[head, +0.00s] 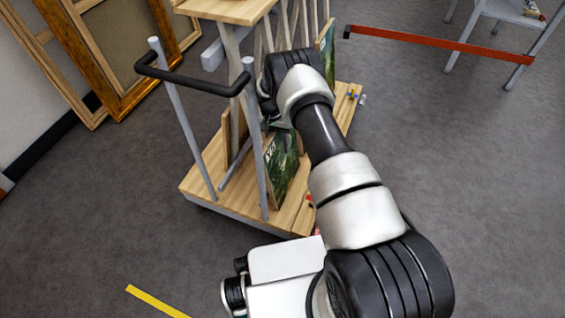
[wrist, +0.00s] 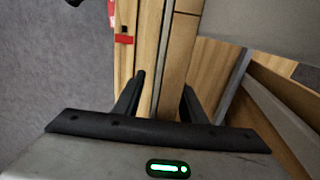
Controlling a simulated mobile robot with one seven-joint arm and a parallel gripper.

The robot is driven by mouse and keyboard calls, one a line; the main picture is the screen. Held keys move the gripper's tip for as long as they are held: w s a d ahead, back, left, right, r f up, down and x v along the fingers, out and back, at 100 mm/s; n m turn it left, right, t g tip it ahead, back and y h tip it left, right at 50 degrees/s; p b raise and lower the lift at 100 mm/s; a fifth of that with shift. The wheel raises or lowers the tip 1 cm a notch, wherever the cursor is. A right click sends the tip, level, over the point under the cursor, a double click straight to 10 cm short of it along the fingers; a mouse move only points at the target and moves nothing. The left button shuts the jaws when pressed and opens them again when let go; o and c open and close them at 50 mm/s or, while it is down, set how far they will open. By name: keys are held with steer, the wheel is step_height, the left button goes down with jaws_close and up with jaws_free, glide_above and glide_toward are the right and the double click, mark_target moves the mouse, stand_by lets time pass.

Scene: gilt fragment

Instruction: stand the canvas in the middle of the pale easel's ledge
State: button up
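A canvas with a dark green painted face and pale marks (head: 283,168) stands on edge on the wooden deck of a cart, partly behind a grey post. A second green painting (head: 328,52) stands farther back on the cart, partly hidden by my arm. In the head view my arm reaches over the cart and hides my gripper. In the wrist view my gripper (wrist: 163,80) has its two black fingers apart. A narrow upright edge, pale with a dark line, runs between them. I cannot tell which canvas it belongs to, or whether the fingers touch it. I cannot make out a pale easel.
The cart's wooden deck (head: 205,186) carries grey posts and a black handle (head: 190,85). Large framed pieces (head: 105,50) lean at the wall on the left. A red bar (head: 440,43) and a grey metal stand (head: 505,12) are at upper right. Grey floor lies open around the cart.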

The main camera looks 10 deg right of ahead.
steer(key=shift+f, duration=0.4)
jaws_close()
stand_by(1.1)
